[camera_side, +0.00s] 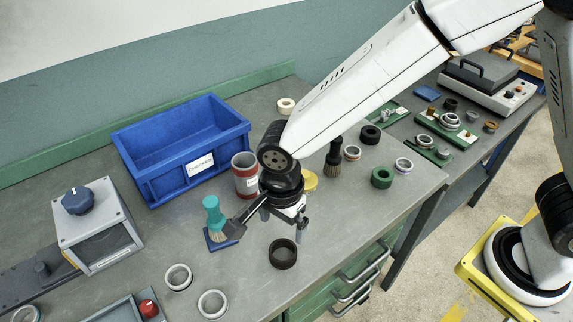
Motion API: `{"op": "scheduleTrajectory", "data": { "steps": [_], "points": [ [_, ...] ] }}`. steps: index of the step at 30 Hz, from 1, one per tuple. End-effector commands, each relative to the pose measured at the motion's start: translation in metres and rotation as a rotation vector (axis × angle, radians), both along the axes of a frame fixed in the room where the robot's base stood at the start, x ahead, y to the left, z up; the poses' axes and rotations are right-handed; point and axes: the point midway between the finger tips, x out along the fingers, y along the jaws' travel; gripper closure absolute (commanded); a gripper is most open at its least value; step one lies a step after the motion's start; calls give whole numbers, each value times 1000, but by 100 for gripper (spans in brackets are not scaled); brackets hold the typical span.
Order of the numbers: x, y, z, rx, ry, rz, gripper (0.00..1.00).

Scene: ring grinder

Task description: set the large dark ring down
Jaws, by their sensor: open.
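A large dark ring (283,253) lies flat on the grey bench near its front edge. My gripper (284,222) is just above and behind it, pointing down, with its fingers apart and nothing between them. The ring appears clear of the fingers, though the exact height gap is hard to judge from this angle.
A teal brush (213,214) stands on a blue pad close left of my gripper. A red-grey canister (245,175) and a blue crate (181,150) are behind. Pale rings (212,304) lie front left; a green ring (382,177) and a dark brush (334,158) stand right.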

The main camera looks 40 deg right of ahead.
Motion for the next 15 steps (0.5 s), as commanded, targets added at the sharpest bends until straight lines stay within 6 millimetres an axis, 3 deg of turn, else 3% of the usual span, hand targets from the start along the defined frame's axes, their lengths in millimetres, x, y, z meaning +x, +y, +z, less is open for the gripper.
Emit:
{"op": "scheduleTrajectory", "data": {
  "steps": [6, 15],
  "points": [
    [0, 0, 22, 2, -2, 0, 0],
    [0, 0, 28, 0, 0, 0, 0]
  ]
}}
